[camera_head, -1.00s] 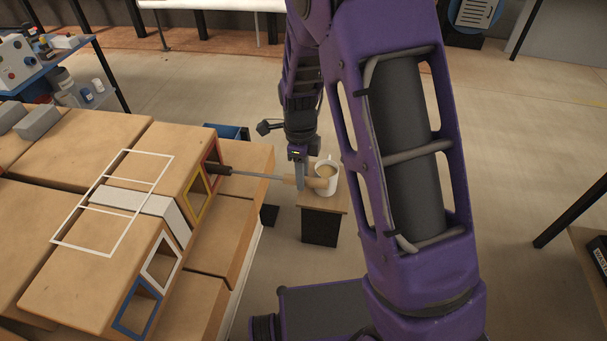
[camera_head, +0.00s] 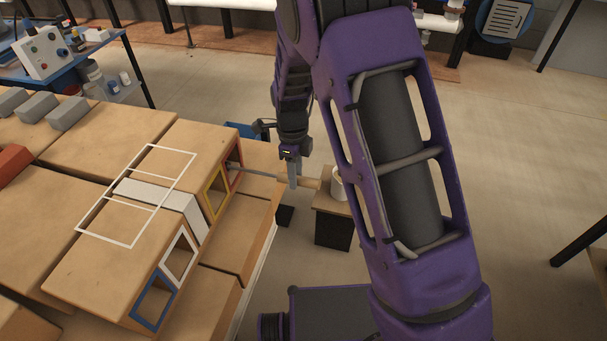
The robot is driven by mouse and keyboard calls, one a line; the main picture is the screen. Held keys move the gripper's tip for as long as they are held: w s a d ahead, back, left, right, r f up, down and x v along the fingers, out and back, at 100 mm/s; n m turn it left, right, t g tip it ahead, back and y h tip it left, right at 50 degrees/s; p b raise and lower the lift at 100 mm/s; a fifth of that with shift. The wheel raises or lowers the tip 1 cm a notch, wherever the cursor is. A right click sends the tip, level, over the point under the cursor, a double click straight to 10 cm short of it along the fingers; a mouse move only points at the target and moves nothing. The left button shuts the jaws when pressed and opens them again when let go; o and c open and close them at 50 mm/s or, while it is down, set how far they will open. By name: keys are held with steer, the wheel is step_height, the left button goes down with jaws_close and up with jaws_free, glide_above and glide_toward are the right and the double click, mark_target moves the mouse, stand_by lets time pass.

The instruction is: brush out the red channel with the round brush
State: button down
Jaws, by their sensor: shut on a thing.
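The red-framed channel (camera_head: 240,153) is the opening at the far end of the row of coloured frames on the brick block's side. My gripper (camera_head: 293,183) is shut on the round brush, just right of the blocks. The brush's thin rod (camera_head: 262,175) runs left from my gripper into the red opening. Its wooden handle (camera_head: 311,184) sticks out to the right. The dark bristle head is hidden, apparently inside the channel.
The yellow (camera_head: 216,192), white (camera_head: 179,257) and blue (camera_head: 153,303) frames line nearer openings. A white mug (camera_head: 337,185) on a small stand (camera_head: 333,210) is close to the handle, partly behind my arm. A white outline (camera_head: 112,238) lies over the block tops.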

mark_target(320, 181)
steer(key=shift+w+a, duration=0.2)
steer(key=shift+a, duration=0.35)
steer(key=shift+w+a, duration=0.15)
steer(key=shift+a, duration=0.35)
steer(key=shift+d, duration=0.1)
steer(key=shift+s+d, duration=0.45)
steer(key=shift+d, duration=0.85)
steer(key=shift+s+d, duration=0.45)
steer(key=shift+d, duration=0.9)
steer(key=shift+s+d, duration=0.45)
steer(key=shift+d, duration=0.85)
steer(key=shift+r, duration=0.1)
steer(key=shift+w+a+p, duration=0.35)
steer(key=shift+w+a, duration=0.1)
steer(key=shift+a, duration=0.9)
steer(key=shift+w+a+p, duration=0.4)
steer(key=shift+w+a, duration=0.05)
steer(key=shift+a, duration=0.9)
steer(key=shift+w+a+p, duration=0.35)
steer(key=shift+w+a, duration=0.1)
steer(key=shift+a, duration=0.9)
